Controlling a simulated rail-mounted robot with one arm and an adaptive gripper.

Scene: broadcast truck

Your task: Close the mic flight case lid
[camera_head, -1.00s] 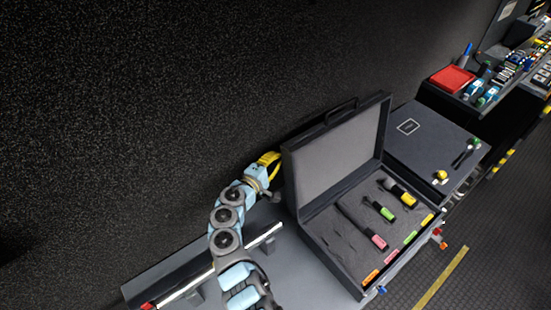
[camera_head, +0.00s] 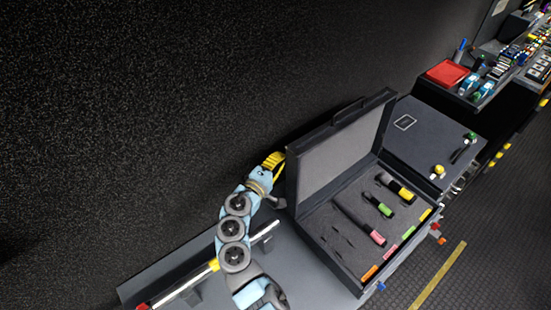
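The mic flight case (camera_head: 330,258) stands open on the grey counter. Its lid (camera_head: 343,148) is raised at the back, grey lining facing the front right, with a handle (camera_head: 350,110) on its top edge. Several microphones with coloured bands lie in the foam, among them a yellow one (camera_head: 396,189), a green one (camera_head: 378,205) and a pink one (camera_head: 360,222). My gripper (camera_head: 275,164) is at the left edge of the lid, near its back. Its yellow fingers show, but their tips are partly hidden and I cannot tell whether they touch the lid.
A dark closed case (camera_head: 425,140) with small items on top stands to the right. A red tray (camera_head: 447,73) and equipment are farther right. A black wall (camera_head: 150,120) rises close behind the lid. A light strip (camera_head: 195,283) runs along the counter's back.

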